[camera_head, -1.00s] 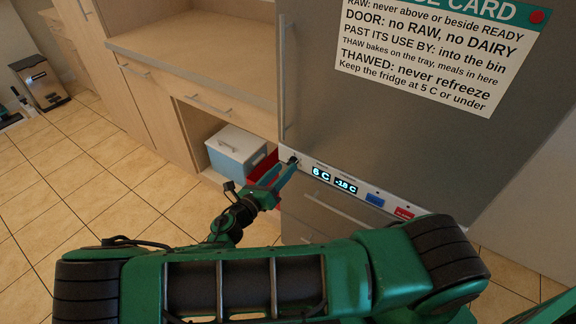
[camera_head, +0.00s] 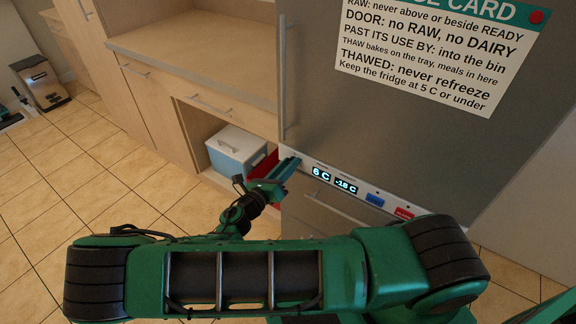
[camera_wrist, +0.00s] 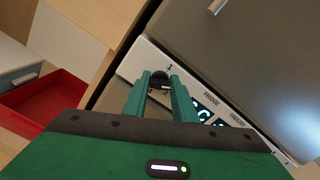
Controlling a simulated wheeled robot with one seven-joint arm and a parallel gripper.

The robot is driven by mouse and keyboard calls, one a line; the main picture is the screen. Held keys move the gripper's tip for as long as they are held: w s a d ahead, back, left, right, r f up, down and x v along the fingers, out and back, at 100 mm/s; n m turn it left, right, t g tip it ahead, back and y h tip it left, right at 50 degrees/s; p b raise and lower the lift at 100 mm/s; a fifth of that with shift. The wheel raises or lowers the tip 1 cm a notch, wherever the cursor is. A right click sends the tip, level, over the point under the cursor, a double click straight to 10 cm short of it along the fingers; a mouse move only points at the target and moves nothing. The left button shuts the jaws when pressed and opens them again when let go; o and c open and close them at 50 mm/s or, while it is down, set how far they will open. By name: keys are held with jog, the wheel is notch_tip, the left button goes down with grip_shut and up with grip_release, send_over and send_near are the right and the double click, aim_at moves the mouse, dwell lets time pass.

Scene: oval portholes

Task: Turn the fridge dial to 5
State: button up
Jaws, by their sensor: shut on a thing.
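The fridge (camera_head: 400,130) is a grey-fronted unit with a light control strip across it. The dial (camera_wrist: 159,78) is a small dark knob at the strip's left end, seen in the wrist view between my fingertips; a mark like "1" shows just above it. My gripper (camera_head: 287,166) reaches the strip's left end, and in the wrist view its green fingers (camera_wrist: 160,90) are shut on the dial. In the head view the gripper hides the dial. The fridge display (camera_head: 321,174) reads 6 C and the freezer display (camera_head: 346,186) reads -18 C.
A blue button (camera_head: 374,200) and a red button (camera_head: 403,213) sit further right on the strip. A red bin (camera_wrist: 50,105) and a white-blue cool box (camera_head: 235,150) stand left of the fridge.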

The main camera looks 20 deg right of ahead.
jog(key=shift+a+m, duration=0.1)
jog(key=shift+m, duration=0.2)
jog(key=shift+s+f+m, duration=0.1)
jog(key=shift+f+m, duration=0.1)
jog(key=shift+m, duration=5.65)
jog(key=shift+f+m, duration=0.15)
jog(key=shift+m, duration=5.75)
jog(key=shift+s+f+m, duration=0.1)
jog(key=shift+f+m, duration=0.1)
jog(key=shift+m, duration=5.65)
jog(key=o, duration=1)
jog(key=shift+w, duration=0.1)
jog(key=shift+o, duration=0.2)
jog(key=shift+r, duration=0.1)
